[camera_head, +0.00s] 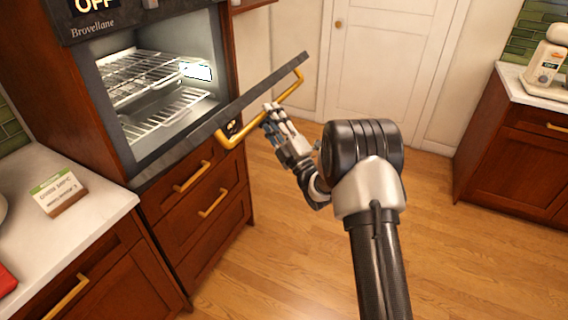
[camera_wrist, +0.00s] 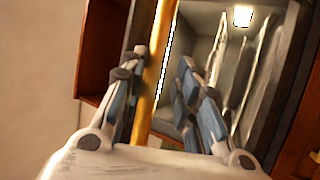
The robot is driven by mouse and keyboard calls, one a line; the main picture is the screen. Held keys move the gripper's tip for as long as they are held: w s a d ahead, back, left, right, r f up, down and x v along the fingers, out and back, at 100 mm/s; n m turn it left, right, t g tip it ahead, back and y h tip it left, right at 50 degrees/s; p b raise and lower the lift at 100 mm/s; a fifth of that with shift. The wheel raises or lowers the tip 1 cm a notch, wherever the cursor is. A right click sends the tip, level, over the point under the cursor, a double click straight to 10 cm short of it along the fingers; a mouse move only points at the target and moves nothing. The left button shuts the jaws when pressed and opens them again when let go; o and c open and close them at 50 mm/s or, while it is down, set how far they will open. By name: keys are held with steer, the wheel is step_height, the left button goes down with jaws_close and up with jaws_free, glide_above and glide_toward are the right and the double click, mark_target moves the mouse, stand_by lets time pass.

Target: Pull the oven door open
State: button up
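The oven door (camera_head: 262,92) is swung down from the oven front, hinged at its bottom edge, and is seen nearly edge-on in the head view. The oven cavity behind it is exposed. Its gold bar handle (camera_head: 246,132) runs along the door's outer side. My gripper (camera_head: 270,112) is at the middle of the handle. In the wrist view the handle (camera_wrist: 156,65) passes between my two spread fingers, close to the left one, with a gap to the right one. Whether the left finger touches it is not clear.
Wire racks (camera_head: 150,75) are inside the lit oven. Wooden drawers (camera_head: 205,200) with gold handles are below it. A counter (camera_head: 85,215) with a small sign (camera_head: 58,192) is at left, another counter (camera_head: 510,85) at right. The wooden floor (camera_head: 270,255) between is clear.

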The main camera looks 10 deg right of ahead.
steer(key=s+d+f, duration=0.2)
steer(key=s+f, duration=0.6)
steer(key=f, duration=0.2)
steer(key=shift+f, duration=0.2)
stand_by(0.9)
steer(key=shift+s, duration=0.1)
steer(key=shift+c, duration=0.2)
